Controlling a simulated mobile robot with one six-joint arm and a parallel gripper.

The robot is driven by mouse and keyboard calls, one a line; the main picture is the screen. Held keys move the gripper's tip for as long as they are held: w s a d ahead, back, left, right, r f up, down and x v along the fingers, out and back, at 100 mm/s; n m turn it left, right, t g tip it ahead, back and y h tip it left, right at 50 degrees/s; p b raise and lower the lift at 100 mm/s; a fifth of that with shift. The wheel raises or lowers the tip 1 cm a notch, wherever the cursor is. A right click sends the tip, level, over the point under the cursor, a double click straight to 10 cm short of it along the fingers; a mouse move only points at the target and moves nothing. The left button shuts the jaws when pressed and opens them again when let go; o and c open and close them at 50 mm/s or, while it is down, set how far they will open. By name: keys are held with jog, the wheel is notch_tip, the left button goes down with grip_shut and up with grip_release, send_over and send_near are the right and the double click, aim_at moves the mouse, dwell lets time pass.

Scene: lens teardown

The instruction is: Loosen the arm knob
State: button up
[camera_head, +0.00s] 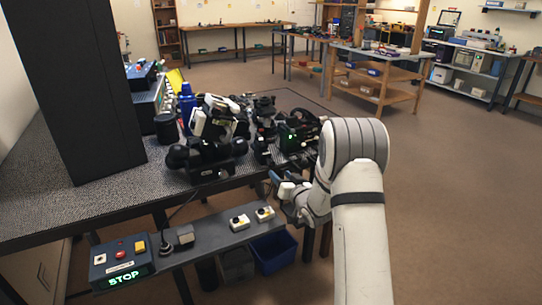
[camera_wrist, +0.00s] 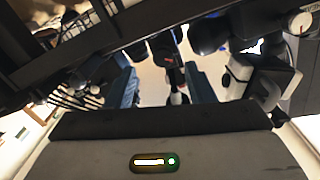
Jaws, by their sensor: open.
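My gripper (camera_head: 284,184) is beside the bench's front edge, below and in front of the black equipment. In the wrist view its two blue fingers are apart, with an open gap (camera_wrist: 161,88) between them. A dark post-like part with a small red mark (camera_wrist: 168,62) shows in line with this gap; I cannot tell how far off it is. Black clamp-like equipment with rounded ends (camera_head: 207,158) stands on the bench, and a slim black stand (camera_head: 263,130) is to its right. I cannot tell for certain which part is the arm knob.
A control box reading STOP (camera_head: 122,268) and small yellow-button boxes (camera_head: 239,222) sit on a lower shelf. A blue bin (camera_head: 273,252) is below it. A tall dark panel (camera_head: 75,90) stands at left. The floor at right is clear.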

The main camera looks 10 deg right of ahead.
aim_at(273, 166)
jog(key=shift+w+a, duration=0.2)
jog(key=shift+w, duration=0.3)
jog(key=x, duration=0.6)
jog(key=shift+w+a+r, duration=0.15)
jog(key=shift+w+r, duration=0.05)
jog(key=shift+w, duration=0.2)
jog(key=shift+c, duration=0.4)
jog(key=shift+b, duration=0.4)
jog(key=c, duration=0.9)
